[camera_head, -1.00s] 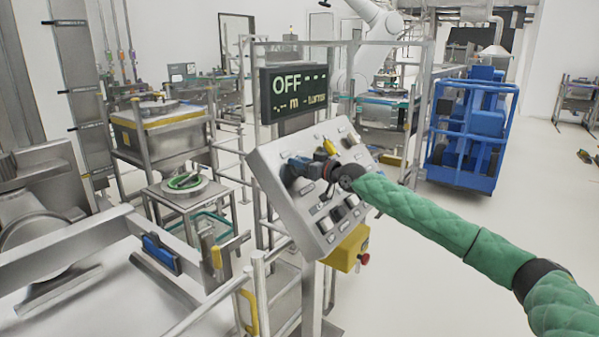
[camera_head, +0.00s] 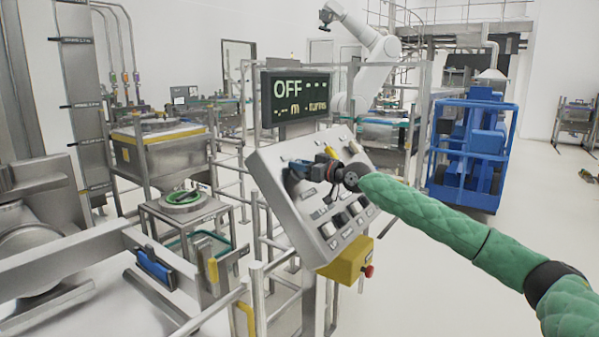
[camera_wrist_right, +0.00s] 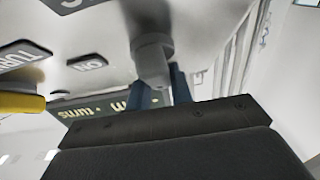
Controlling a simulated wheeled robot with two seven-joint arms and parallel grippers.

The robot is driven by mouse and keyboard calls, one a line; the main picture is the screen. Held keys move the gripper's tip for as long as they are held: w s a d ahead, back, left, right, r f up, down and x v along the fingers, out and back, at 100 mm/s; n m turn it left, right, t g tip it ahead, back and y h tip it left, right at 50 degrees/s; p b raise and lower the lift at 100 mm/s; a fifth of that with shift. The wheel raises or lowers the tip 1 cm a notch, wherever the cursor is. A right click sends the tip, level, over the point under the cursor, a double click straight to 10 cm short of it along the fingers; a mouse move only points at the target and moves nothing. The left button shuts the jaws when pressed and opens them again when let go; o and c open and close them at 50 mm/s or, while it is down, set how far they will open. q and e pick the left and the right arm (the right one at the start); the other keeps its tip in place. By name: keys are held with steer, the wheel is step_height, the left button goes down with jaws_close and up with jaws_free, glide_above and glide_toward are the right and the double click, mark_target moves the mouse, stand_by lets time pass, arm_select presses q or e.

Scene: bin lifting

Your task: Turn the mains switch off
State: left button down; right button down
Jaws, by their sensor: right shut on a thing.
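The grey sloped control panel (camera_head: 270,188) stands in the middle of the head view, with several knobs and switches on its face. My right gripper (camera_head: 298,169) is at the panel's upper left part, its blue fingers against the face. In the right wrist view the gripper (camera_wrist_right: 158,92) is shut on a grey switch knob (camera_wrist_right: 152,60), one blue finger on each side. I take this knob to be the mains switch; its own label is not readable. The gripper hides much of it in the head view. My left gripper is not in view.
A display (camera_head: 296,97) behind the panel reads OFF. A yellow box with a red button (camera_head: 368,271) hangs below the panel. A yellow control (camera_wrist_right: 20,104) is beside the gripper. Metal rails (camera_head: 258,290) stand at the front left. The floor to the right is open.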

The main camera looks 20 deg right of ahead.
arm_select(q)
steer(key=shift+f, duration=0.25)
arm_select(e)
steer(key=shift+f, duration=0.25)
steer(key=c, duration=1.2)
jaws_free()
steer(key=shift+s+d, duration=0.1)
steer(key=shift+d, duration=0.1)
steer(key=shift+c, duration=0.2)
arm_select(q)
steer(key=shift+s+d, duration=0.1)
arm_select(e)
steer(key=shift+r, duration=0.1)
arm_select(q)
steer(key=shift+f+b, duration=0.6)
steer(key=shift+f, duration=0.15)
arm_select(e)
steer(key=v, duration=0.7)
steer(key=shift+s+d, duration=0.25)
steer(key=shift+s, duration=0.05)
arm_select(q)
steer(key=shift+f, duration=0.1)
